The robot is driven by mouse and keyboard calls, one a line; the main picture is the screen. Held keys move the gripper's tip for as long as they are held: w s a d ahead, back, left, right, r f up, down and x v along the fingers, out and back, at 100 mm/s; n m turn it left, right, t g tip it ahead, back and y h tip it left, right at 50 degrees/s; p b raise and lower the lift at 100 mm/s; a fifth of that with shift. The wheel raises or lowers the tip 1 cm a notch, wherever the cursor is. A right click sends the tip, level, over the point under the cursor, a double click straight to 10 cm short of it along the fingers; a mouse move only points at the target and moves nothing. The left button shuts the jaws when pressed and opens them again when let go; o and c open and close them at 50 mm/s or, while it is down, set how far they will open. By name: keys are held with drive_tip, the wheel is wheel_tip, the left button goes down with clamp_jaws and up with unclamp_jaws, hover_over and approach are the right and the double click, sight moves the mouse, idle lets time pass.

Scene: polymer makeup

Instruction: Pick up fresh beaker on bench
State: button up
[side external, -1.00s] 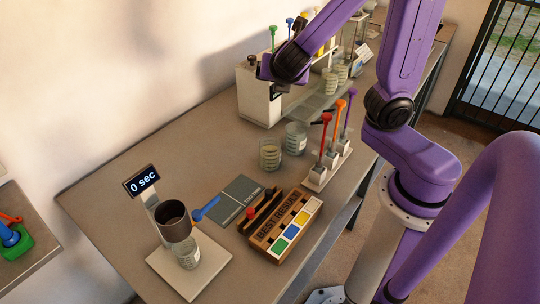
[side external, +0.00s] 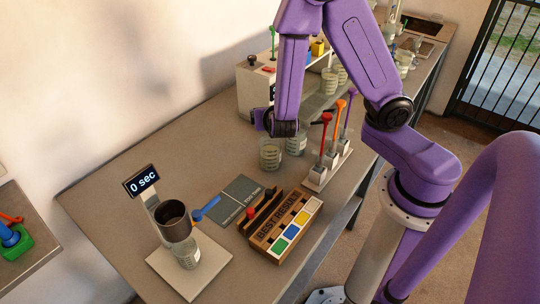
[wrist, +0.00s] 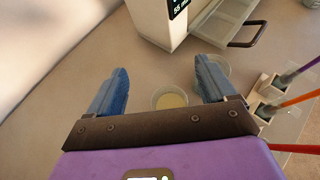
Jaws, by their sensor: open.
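Two clear beakers stand on the bench (side external: 140,195) in the middle. The nearer beaker (side external: 270,157) holds pale contents. The other beaker (side external: 297,145) stands right beside it, farther back. I cannot tell which one is called fresh. My gripper (wrist: 161,84) is open and empty, with its two blue fingers spread in the wrist view. There one beaker (wrist: 169,98) with a yellowish bottom shows between the fingers. The other beaker (wrist: 216,65) is partly hidden behind the right finger. In the side view my wrist is just above and behind the beakers, and the fingers are mostly hidden.
A rack with red, orange and purple stirrers (side external: 325,172) stands right of the beakers. A white machine (side external: 256,92) is behind.

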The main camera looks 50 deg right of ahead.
approach(269, 141)
drive_tip(key=shift+w+d, duration=1.65)
drive_tip(key=shift+w, duration=0.05)
drive_tip(key=f, duration=0.2)
drive_tip(key=w+d+f, duration=0.1)
drive_tip(key=shift+d+f, duration=0.1)
drive_tip(key=shift+f, duration=0.15)
drive_tip(key=shift+w+d+f, duration=0.3)
drive_tip(key=shift+w, duration=0.15)
drive_tip(key=shift+c, duration=0.4)
drive_tip(key=c, duration=0.8)
